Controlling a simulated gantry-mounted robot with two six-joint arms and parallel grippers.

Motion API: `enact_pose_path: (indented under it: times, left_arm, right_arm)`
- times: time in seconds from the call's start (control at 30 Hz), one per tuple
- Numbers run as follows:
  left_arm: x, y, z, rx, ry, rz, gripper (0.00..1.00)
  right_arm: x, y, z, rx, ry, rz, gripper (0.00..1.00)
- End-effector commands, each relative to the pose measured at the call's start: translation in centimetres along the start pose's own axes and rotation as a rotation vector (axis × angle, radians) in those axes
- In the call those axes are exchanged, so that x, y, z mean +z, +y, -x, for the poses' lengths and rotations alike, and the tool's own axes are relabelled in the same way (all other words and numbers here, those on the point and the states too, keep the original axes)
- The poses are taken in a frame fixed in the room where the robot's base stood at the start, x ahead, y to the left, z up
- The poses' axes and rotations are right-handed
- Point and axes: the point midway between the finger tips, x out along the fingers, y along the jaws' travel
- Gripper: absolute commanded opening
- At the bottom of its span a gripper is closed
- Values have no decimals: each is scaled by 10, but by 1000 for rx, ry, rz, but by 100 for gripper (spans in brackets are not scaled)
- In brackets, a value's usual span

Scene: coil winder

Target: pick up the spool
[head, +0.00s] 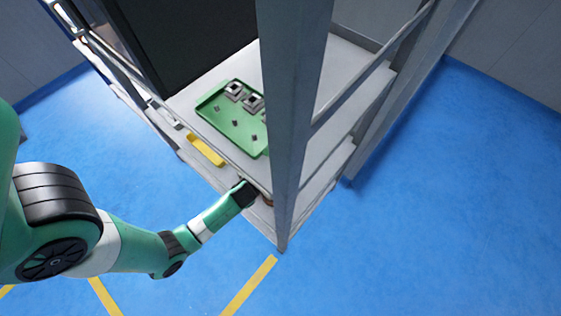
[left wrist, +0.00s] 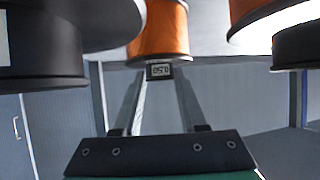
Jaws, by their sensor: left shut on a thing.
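A spool of copper-orange wire (left wrist: 165,32) shows at the top middle of the left wrist view. A small dark part with a pale number label (left wrist: 159,70) sits at its near end. My left gripper (left wrist: 160,82) reaches up to it with its two fingers, one on each side, and is shut on the spool. The exact contact is hard to see. In the head view my left gripper (head: 247,192) is at the shelf's front edge, below the top shelf, and the spool is mostly hidden there. My right gripper is not in view.
Another copper spool (left wrist: 262,22) is at the upper right, and a black flanged spool (left wrist: 45,45) at the upper left, both close by. A grey post (head: 290,120) stands right of my gripper.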

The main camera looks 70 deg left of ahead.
Motion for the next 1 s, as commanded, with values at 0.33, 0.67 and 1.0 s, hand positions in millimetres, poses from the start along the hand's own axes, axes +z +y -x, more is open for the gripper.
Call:
enact_pose_path:
  times: [0.33, 0.67, 1.0]
  left_arm:
    - [-5, 0, 2, 1, 4, 0, 0]
    - [-38, 2, 28, 2, 4, -1, 0]
    - [-55, 22, 131, 10, 1, -9, 0]
  right_arm:
    - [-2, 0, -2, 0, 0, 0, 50]
    - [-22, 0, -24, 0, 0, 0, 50]
    - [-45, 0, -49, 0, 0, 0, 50]
